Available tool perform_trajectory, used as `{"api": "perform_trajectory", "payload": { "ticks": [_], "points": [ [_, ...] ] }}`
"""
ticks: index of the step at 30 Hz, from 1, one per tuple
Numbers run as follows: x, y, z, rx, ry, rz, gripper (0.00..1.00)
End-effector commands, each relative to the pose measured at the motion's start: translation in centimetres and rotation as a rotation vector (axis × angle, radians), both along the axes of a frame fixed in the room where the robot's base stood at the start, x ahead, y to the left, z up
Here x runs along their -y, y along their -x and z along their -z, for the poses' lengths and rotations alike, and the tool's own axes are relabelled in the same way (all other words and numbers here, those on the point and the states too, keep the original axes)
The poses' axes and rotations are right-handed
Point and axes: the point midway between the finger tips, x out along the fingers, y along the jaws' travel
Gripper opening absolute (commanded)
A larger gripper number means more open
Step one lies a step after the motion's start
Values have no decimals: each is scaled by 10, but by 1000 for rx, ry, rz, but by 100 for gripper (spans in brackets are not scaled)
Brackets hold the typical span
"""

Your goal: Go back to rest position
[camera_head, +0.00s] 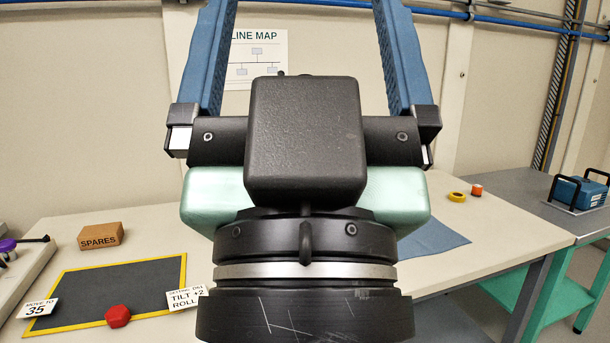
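My gripper (305,45) fills the middle of the head view, seen from behind and pointing up and away. Its two blue fingers stand wide apart on either side of the black body. Their tips are cut off by the top edge. Only the wall and part of a poster show between the fingers, and I see nothing held. The gripper's body hides the middle of the pale table (470,260) behind it.
On the table are a SPARES box (100,237), a yellow-edged dark mat (100,285), a red hexagonal piece (118,316), label cards, a blue cloth (432,243), yellow tape (457,197) and an orange piece (476,190). A blue handled case (578,192) stands on the grey bench at right.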

Motion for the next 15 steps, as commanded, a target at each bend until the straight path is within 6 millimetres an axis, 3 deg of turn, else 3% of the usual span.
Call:
{"api": "perform_trajectory", "payload": {
  "ticks": [1, 15],
  "points": [
    [0, 0, -33, -1, 0, 0, 97],
    [-1, -1, -175, -2, 1, 0, 97]
  ]
}}
